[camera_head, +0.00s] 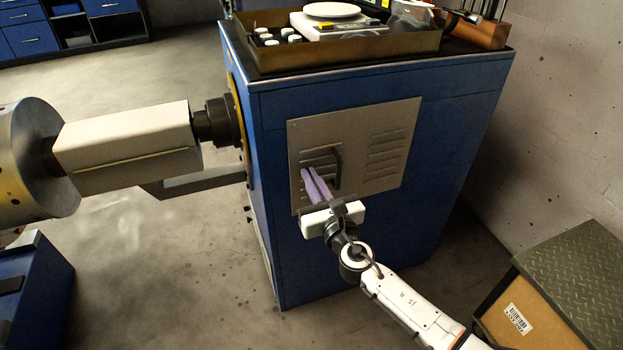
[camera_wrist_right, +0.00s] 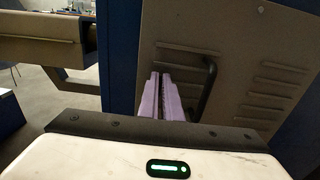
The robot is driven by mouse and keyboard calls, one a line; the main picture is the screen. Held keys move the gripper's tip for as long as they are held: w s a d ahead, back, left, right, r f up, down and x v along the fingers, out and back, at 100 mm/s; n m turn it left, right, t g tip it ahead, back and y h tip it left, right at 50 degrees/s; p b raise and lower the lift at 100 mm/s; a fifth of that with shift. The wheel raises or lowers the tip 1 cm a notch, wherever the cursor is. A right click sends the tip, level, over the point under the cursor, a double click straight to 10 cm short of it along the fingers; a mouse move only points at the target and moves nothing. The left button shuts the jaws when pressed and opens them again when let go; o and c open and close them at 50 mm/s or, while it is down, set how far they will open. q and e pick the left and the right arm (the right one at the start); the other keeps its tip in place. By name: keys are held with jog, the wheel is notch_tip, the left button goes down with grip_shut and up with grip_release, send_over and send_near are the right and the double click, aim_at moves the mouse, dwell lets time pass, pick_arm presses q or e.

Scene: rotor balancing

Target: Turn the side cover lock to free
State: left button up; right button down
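The side cover (camera_head: 353,145) is a grey louvred plate on the front of the blue cabinet, with a black bar handle (camera_head: 337,168). It also shows in the right wrist view (camera_wrist_right: 235,60), tilted in the picture. My right gripper (camera_head: 308,172) points at the lower left part of the cover, left of the handle. Its two lilac fingers (camera_wrist_right: 161,85) are close together with a narrow gap, their tips at or very near the plate. I cannot make out the lock; the fingers may hide it. I cannot tell whether they hold anything. My left gripper is not in view.
A brown tray (camera_head: 275,58) with a scale and small weights stands on the blue cabinet (camera_head: 440,130). A white drive housing (camera_head: 130,140) and shaft extend left from the cabinet. A box with a dark ribbed lid (camera_head: 585,265) stands at the lower right, near my right arm.

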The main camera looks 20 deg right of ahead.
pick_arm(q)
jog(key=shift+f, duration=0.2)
pick_arm(e)
jog(key=shift+m, duration=0.4)
pick_arm(q)
jog(key=b, duration=0.2)
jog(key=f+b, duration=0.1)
jog(key=b, duration=0.1)
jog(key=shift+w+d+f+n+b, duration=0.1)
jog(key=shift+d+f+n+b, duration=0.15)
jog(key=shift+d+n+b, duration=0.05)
pick_arm(e)
jog(key=m, duration=1.1)
jog(key=d+f+m, duration=0.1)
jog(key=m, duration=0.5)
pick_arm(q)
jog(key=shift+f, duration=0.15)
pick_arm(e)
jog(key=c, duration=2)
grip_release()
